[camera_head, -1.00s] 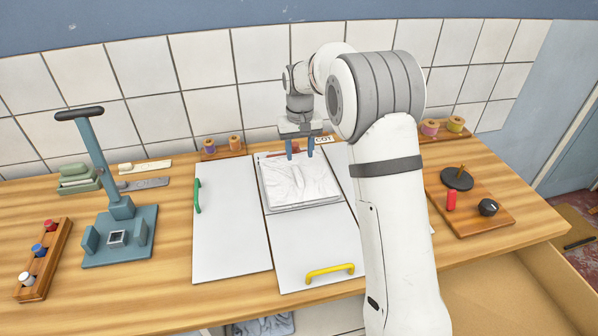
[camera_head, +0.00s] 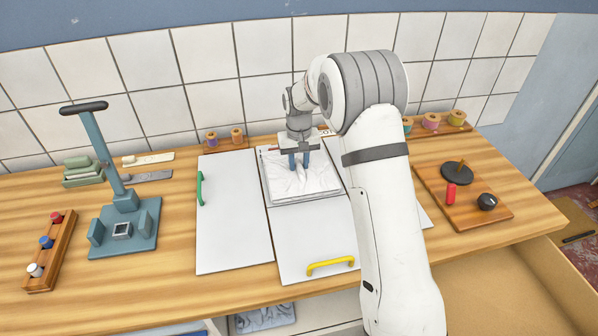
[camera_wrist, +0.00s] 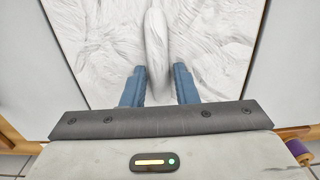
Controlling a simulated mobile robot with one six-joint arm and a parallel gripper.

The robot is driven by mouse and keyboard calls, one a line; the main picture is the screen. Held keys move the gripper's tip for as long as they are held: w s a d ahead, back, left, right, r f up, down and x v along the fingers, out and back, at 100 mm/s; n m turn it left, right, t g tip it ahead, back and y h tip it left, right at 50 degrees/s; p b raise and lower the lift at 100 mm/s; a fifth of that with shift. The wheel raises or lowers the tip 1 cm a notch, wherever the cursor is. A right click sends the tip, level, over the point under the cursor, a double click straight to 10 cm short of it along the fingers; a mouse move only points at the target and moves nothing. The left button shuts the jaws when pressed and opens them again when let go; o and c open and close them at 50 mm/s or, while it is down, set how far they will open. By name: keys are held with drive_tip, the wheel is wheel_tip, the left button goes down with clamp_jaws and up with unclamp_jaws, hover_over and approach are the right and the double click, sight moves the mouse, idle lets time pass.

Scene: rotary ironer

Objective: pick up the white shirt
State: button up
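The white shirt (camera_head: 305,182) lies crumpled on a pale square board between the flat white panels on the bench. A raised fold of it stands up like a ridge and fills most of the wrist view's centre (camera_wrist: 156,40). My gripper (camera_head: 299,161) is above the shirt's back part, pointing down. The shirt still rests on the board. The lowest part of the grip is hard to see.
A white panel with a green handle (camera_head: 200,188) lies to the left, and one with a yellow handle (camera_head: 330,266) in front. A blue press stand (camera_head: 124,230) is farther left. Thread spools (camera_head: 237,135) stand behind.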

clamp_jaws()
drive_tip(key=shift+r, duration=0.1)
